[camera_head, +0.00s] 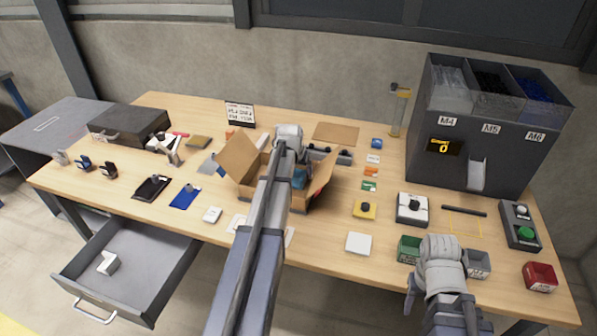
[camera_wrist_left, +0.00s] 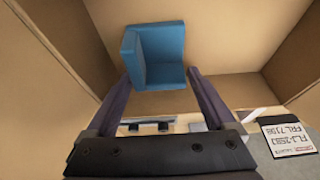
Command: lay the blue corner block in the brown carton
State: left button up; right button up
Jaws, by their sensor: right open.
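A blue patch of the block (camera_head: 300,177) shows inside the carton beside my left arm, which hides much of the opening. Whether the block touches the carton floor cannot be told. My right gripper (camera_head: 440,305) is open and empty at the front right.
A dark feeder (camera_head: 470,150) with three bins stands at the back right. Small bins, including a red one (camera_head: 540,277), line the front right edge. A drawer (camera_head: 130,265) hangs open at the left with a white part in it. Several small parts lie around the carton.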

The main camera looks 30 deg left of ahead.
aim_at(295, 186)
pick_arm(q)
jog(key=shift+o, duration=0.6)
jog(key=shift+r, duration=0.1)
jog(key=shift+r+p, duration=0.25)
jog(key=shift+p, duration=0.05)
jog(key=p+v, duration=1)
jog(key=v, duration=0.1)
jog(key=shift+s+r+p, duration=0.2)
jog(key=shift+r+p, duration=0.1)
jog(key=shift+p, duration=0.1)
